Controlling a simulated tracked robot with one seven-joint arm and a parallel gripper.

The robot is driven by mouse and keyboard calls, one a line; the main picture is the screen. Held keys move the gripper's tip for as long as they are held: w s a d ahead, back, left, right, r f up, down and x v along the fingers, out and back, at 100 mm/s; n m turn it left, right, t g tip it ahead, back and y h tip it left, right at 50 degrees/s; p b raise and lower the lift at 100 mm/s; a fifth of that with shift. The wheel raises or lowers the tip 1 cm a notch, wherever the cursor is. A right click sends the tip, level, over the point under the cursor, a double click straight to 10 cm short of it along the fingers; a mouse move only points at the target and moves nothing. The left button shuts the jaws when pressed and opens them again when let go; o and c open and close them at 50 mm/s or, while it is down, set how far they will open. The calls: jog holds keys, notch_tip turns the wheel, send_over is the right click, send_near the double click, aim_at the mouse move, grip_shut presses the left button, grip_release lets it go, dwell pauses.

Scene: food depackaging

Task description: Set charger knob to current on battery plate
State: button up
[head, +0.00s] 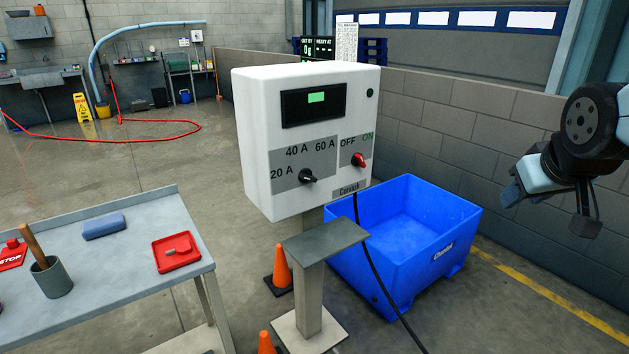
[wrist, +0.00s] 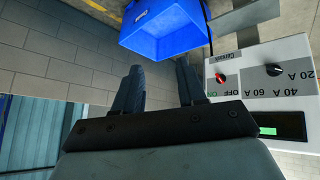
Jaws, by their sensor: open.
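The white charger box (head: 262,140) stands on a post in the middle of the head view, with a lit green display (head: 316,97). Its black knob (head: 307,176) sits below the marks 20 A, 40 A and 60 A; I cannot tell its exact setting. A red switch (head: 359,160) is beside it under OFF and ON. In the wrist view the charger appears upside down at the right, with the black knob (wrist: 274,70) and red switch (wrist: 220,78). My gripper (wrist: 160,84) is open and empty, apart from the charger, to its right in the head view. I see no battery plate.
A blue bin (head: 410,225) stands behind the charger, by a block wall (head: 480,135). A grey shelf (head: 327,241) and a black cable (head: 375,265) are below the box. An orange cone (head: 280,268) is near the post. A table (head: 120,260) is at left.

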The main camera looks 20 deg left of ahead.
jog(key=w+a+f+n+t+y, duration=0.25)
jog(key=w+a+n, duration=0.35)
jog(key=w, duration=0.5)
jog(key=n+t+y, duration=0.2)
jog(key=n+y, duration=0.9)
jog(key=n, duration=0.1)
send_near(310, 180)
jog(key=shift+n+g, duration=0.25)
jog(key=shift+n, duration=0.05)
jog(key=x, duration=0.9)
jog(key=shift+w+r, duration=0.2)
jog(key=shift+w, duration=0.1)
jog(key=shift+c, duration=0.4)
grip_shut()
jog(key=shift+a, duration=0.15)
